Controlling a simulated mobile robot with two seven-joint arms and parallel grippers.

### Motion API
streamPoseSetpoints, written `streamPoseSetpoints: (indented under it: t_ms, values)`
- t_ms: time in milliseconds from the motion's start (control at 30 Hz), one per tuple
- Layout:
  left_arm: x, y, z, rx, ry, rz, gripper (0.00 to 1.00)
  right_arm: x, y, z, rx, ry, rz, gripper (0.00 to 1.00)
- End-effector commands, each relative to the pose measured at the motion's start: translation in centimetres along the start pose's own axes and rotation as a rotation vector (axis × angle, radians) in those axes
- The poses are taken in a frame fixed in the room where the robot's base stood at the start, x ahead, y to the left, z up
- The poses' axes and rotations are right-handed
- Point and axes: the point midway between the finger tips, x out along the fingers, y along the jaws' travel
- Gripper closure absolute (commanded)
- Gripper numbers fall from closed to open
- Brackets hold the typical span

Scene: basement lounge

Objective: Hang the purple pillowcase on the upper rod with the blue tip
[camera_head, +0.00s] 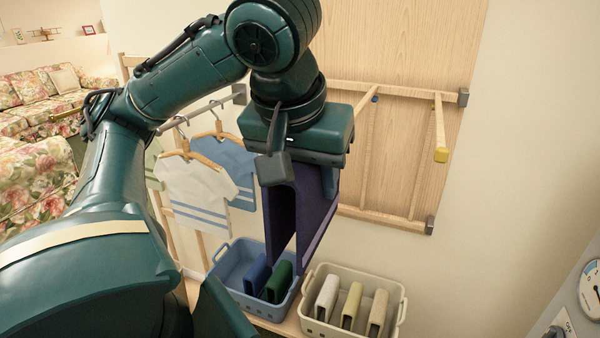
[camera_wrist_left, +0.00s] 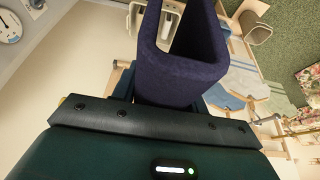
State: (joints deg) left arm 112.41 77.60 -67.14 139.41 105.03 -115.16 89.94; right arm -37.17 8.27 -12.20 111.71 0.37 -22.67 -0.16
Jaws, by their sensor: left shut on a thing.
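The purple pillowcase (camera_head: 313,210) hangs folded in a U shape beneath my left gripper (camera_head: 290,165), which is shut on it. The left wrist view shows the pillowcase (camera_wrist_left: 180,78) just in front of the gripper body, its loop open toward the top of the picture. The blue tip (camera_head: 375,98) shows on the wooden wall rack, right of my gripper and just below the top rail. The rod behind it is hard to make out. The pillowcase is apart from it. My right gripper is not in view.
A second rod with a yellow tip (camera_head: 441,155) sticks out at the right of the rack. Below stand a blue basket (camera_head: 228,270) and a cream basket (camera_head: 393,291) with folded cloths. Shirts (camera_head: 195,182) hang on a rail at the left.

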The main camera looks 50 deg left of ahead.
Motion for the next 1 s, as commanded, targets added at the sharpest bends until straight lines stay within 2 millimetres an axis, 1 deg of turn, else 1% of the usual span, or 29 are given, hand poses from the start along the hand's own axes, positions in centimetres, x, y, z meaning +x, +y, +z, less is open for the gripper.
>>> streamPoseSetpoints:
  t_ms: [500,1000]
  values:
    - [2.2,0.0,-3.6,0.0,-0.003,-0.002,0.81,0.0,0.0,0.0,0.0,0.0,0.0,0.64]
    - [3.6,0.0,-7.4,0.0,0.0,0.0,0.81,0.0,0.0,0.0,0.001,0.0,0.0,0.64]
